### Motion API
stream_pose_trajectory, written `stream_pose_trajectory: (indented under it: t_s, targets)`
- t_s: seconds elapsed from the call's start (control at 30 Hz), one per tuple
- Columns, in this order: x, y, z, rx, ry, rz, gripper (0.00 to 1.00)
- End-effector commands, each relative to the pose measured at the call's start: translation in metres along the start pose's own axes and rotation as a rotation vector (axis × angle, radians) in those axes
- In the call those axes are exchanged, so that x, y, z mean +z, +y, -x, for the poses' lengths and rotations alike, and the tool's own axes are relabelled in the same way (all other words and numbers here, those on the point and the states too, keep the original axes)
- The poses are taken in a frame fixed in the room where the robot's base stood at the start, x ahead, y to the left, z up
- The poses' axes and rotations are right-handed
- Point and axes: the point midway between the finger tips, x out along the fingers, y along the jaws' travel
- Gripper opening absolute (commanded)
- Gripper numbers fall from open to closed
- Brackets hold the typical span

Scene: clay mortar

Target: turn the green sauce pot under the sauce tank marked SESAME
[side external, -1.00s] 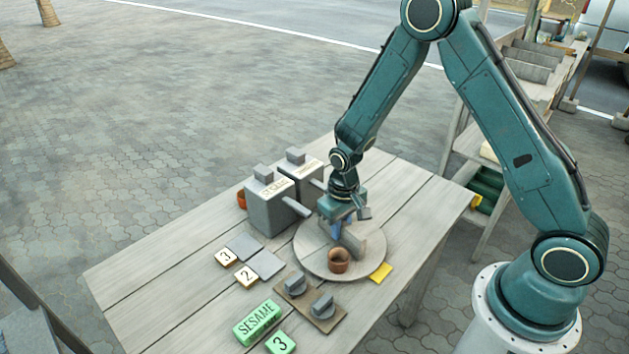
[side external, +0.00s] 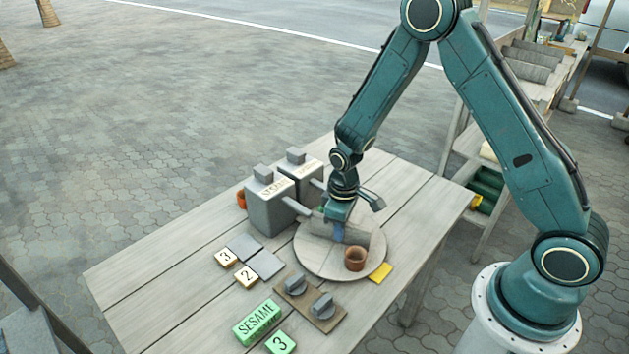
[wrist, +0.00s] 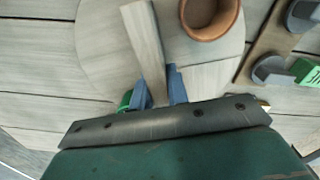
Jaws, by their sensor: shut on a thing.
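A round wooden turntable (side external: 312,262) with an upright wooden bar (side external: 357,237) across it stands beside the two grey sauce tanks (side external: 268,208) (side external: 300,178). My gripper (side external: 338,232) is shut on the bar; in the wrist view its blue fingers (wrist: 160,92) sit on either side of the bar (wrist: 143,35). The green pot (side external: 319,211) is partly hidden behind my gripper, near the tank spouts; a sliver also shows in the wrist view (wrist: 125,100). A brown pot (side external: 355,259) stands at the turntable's front. The tank labels are too small to read surely.
A board with two grey knobs (side external: 322,307) is near the turntable. A yellow tile (side external: 381,272) is right.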

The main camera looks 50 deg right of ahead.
Motion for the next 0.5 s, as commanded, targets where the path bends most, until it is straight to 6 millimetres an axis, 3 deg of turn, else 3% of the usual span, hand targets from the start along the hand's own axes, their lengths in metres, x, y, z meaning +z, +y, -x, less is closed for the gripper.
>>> stream_pose_trajectory:
  t_s: [0.5]
  targets:
    - [-0.0007,0.0002,0.0012,0.001,0.002,0.258,0.00]
